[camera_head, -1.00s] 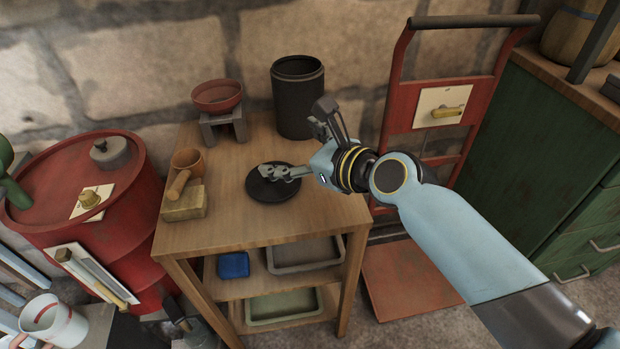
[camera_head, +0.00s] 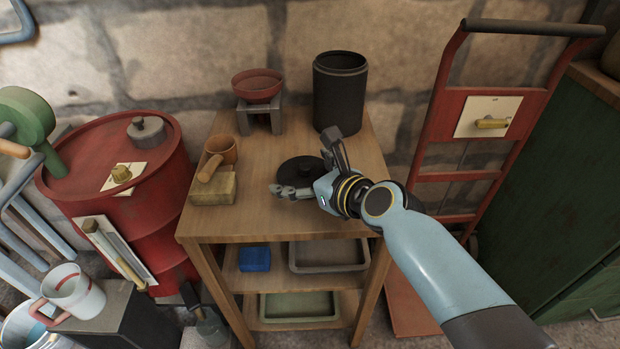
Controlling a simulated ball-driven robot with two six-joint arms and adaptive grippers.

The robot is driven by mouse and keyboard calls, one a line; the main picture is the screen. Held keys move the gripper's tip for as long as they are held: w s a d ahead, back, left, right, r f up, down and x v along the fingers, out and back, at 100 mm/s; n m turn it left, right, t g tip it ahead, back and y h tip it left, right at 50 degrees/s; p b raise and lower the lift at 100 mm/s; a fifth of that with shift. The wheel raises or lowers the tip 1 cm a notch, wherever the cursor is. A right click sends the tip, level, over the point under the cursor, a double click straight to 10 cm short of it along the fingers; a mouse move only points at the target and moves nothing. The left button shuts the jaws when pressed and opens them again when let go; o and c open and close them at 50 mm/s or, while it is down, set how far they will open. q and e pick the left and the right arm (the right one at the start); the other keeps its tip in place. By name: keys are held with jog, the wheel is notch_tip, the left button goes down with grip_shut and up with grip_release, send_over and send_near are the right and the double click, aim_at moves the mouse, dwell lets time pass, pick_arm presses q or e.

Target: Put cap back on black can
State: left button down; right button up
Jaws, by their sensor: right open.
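The black can (camera_head: 340,98) stands upright and open-topped at the back right of the wooden table. The black round cap (camera_head: 298,170), with a small knob, lies flat on the tabletop in front of the can. My right gripper (camera_head: 303,161) is open and empty, with its fingers spread wide. One finger is at the cap's front left edge and the other is raised at its right side, below the can. The gripper hides the cap's front right part; I cannot tell whether it touches the cap. My left gripper is not in view.
A red bowl (camera_head: 257,84) on a grey stand (camera_head: 259,117) is at the table's back left. A red drum (camera_head: 110,190) stands left; a red hand truck (camera_head: 432,135) stands right.

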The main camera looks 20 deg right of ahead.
jog(key=shift+w+a+f, duration=0.15)
jog(key=shift+w+f, duration=0.1)
jog(key=shift+w, duration=0.25)
jog(key=shift+r, duration=0.1)
jog(key=c, duration=2)
jog(key=shift+o, duration=0.2)
